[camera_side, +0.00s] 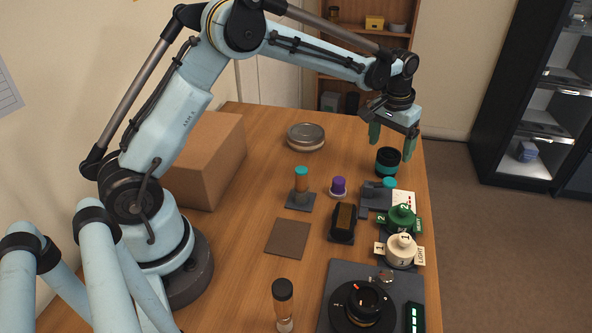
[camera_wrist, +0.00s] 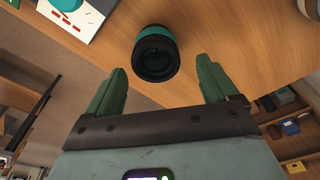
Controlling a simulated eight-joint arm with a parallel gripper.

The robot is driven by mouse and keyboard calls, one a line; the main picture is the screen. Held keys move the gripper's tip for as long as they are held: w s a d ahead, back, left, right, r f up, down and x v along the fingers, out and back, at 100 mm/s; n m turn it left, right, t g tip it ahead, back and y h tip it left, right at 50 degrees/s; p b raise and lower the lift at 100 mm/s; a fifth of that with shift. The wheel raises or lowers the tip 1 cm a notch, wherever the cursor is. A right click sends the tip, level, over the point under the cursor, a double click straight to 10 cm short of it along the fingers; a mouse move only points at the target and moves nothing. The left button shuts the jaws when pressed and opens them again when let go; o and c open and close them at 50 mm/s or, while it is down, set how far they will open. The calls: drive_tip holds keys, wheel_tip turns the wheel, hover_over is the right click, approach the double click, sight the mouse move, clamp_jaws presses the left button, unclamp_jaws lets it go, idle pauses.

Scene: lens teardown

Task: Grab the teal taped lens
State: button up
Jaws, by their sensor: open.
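The teal taped lens (camera_side: 387,162) is a black cylinder with a teal band. It stands upright on the wooden table near its far right edge. In the wrist view the lens (camera_wrist: 156,55) shows its dark glass end, with teal tape at its top and side. My gripper (camera_side: 391,150) is above the table by the lens, with its green fingers spread. In the wrist view my gripper (camera_wrist: 162,82) is open and empty. The lens appears between and beyond the fingertips, apart from them.
Close to the lens are a grey fixture (camera_side: 375,197) with a teal knob, a purple-capped piece (camera_side: 338,186) and green (camera_side: 402,217) and cream (camera_side: 401,248) labelled knobs. A round tin (camera_side: 306,137) stands farther back. A cardboard box (camera_side: 207,160) is at left. The table's right edge is near.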

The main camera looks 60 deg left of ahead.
sight(389, 153)
drive_tip(key=shift+d+f, duration=0.2)
drive_tip(key=shift+f, duration=2.5)
drive_tip(key=shift+c, duration=0.3)
drive_tip(key=c, duration=1.1)
drive_tip(key=shift+r, duration=0.1)
drive_tip(key=shift+c, duration=0.2)
